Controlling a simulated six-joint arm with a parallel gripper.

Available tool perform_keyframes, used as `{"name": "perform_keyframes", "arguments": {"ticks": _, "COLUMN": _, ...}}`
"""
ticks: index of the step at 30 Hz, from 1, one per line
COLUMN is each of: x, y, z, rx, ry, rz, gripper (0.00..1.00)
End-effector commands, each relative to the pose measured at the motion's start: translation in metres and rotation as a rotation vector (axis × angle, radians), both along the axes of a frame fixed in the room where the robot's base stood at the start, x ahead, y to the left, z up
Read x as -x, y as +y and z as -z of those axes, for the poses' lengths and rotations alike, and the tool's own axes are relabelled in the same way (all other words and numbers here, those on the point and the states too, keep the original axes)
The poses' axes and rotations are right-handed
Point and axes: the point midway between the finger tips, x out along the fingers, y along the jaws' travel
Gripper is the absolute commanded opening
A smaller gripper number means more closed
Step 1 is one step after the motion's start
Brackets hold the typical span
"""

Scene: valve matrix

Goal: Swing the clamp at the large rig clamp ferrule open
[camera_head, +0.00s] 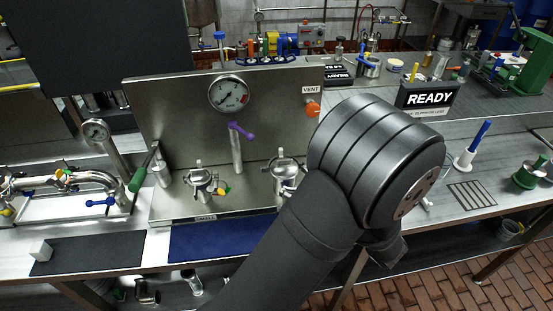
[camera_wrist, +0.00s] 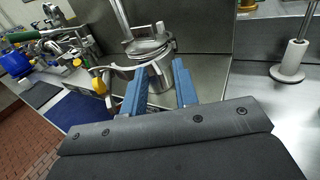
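A large steel clamp ferrule (camera_head: 284,172) with a lid stands on the steel rig, partly hidden by my arm in the head view. In the wrist view the lidded ferrule (camera_wrist: 150,47) is just beyond my gripper (camera_wrist: 158,66), whose two blue fingers are apart with the ferrule's body showing between them. I cannot tell whether they touch it. A curved silver bar (camera_wrist: 122,70) extends left from the ferrule toward a yellow knob (camera_wrist: 98,86); I cannot tell which clamp the knob belongs to. My gripper's fingers are hidden in the head view.
A smaller clamped ferrule (camera_head: 201,181) with a yellow-green knob stands to the left. A purple-handled valve (camera_head: 238,135) rises between them, below a gauge (camera_head: 230,94). An orange vent knob (camera_head: 312,108) is on the back panel. A blue mat (camera_head: 215,239) lies in front.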

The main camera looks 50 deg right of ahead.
Motion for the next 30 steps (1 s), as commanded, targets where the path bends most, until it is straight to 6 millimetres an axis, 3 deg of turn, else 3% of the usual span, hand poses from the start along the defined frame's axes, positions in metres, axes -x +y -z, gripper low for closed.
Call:
{"name": "perform_keyframes", "arguments": {"ticks": 5, "x": 0.035, "y": -0.01, "z": -0.002, "rx": 0.021, "ry": -0.013, "rz": -0.057, "gripper": 0.27}}
{"name": "perform_keyframes", "arguments": {"ticks": 13, "x": 0.139, "y": -0.011, "z": -0.001, "rx": 0.021, "ry": -0.009, "rz": -0.23, "gripper": 0.27}}
{"name": "perform_keyframes", "arguments": {"ticks": 18, "x": 0.171, "y": -0.005, "z": 0.001, "rx": 0.0, "ry": 0.002, "rz": -0.287, "gripper": 0.27}}
{"name": "perform_keyframes", "arguments": {"ticks": 23, "x": 0.161, "y": -0.004, "z": 0.0, "rx": -0.003, "ry": 0.003, "rz": -0.297, "gripper": 0.27}}
{"name": "perform_keyframes", "arguments": {"ticks": 30, "x": 0.113, "y": -0.004, "z": 0.0, "rx": -0.004, "ry": 0.002, "rz": -0.298, "gripper": 0.27}}
